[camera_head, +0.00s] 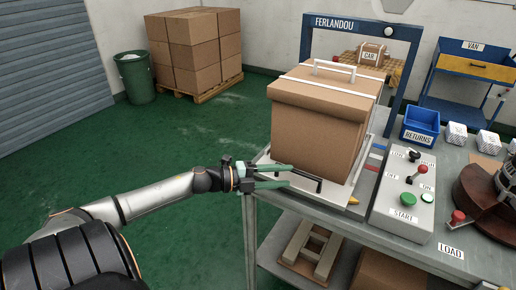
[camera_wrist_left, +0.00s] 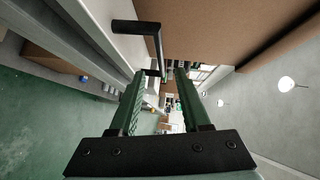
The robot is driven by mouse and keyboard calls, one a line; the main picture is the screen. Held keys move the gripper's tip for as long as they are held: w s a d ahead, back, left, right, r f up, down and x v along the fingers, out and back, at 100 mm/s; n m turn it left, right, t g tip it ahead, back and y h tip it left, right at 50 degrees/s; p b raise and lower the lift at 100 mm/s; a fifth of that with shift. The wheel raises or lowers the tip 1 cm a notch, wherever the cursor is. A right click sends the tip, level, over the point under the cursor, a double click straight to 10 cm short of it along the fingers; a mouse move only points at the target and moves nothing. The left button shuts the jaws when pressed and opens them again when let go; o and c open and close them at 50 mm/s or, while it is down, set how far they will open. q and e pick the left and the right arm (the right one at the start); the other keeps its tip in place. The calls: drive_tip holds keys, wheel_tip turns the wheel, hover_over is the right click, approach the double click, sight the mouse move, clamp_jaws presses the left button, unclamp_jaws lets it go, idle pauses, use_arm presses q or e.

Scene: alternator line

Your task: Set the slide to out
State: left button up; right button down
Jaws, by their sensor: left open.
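The slide (camera_head: 345,203) is a pale plate on the near end of the grey bench, under a large cardboard box (camera_head: 315,135). My left gripper (camera_head: 290,175) has green fingers, open, at the handle. In the left wrist view the fingertips (camera_wrist_left: 160,74) are apart and part of the handle shows between or just beyond them. I cannot tell whether they touch it. My right gripper is not in view.
A control box (camera_head: 405,195) with a red-knobbed lever and a green START button stands right of the slide. A blue frame marked FERLANDOU (camera_head: 345,25) rises behind the cardboard box. A blue RETURNS bin (camera_head: 420,125) stands farther back.

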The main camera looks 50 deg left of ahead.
use_arm(q)
drive_tip(key=v, duration=0.6)
drive_tip(key=shift+s+a, duration=0.15)
drive_tip(key=shift+s, duration=0.1)
idle(0.4)
drive_tip(key=s+d+f+n+y, duration=0.4)
drive_tip(key=d+f+n, duration=0.1)
drive_tip(key=f+n, duration=0.35)
drive_tip(key=s+d+f+n+y, duration=0.3)
drive_tip(key=s+d+f+n, duration=0.15)
drive_tip(key=f+n, duration=0.4)
drive_tip(key=s+d+f+n+g, duration=0.1)
drive_tip(key=s+d+f+g, duration=0.1)
drive_tip(key=d, duration=0.5)
drive_tip(key=s+d+f+n+g+h, duration=0.1)
drive_tip(key=s+d+f+n+g, duration=0.1)
drive_tip(key=s+d+f, duration=0.2)
drive_tip(key=d+f, duration=0.2)
drive_tip(key=d, duration=0.2)
drive_tip(key=shift+s+f+n+g, duration=0.15)
drive_tip(key=shift+f+n+g, duration=0.15)
drive_tip(key=shift+g, duration=0.1)
drive_tip(key=shift+s+a, duration=0.1)
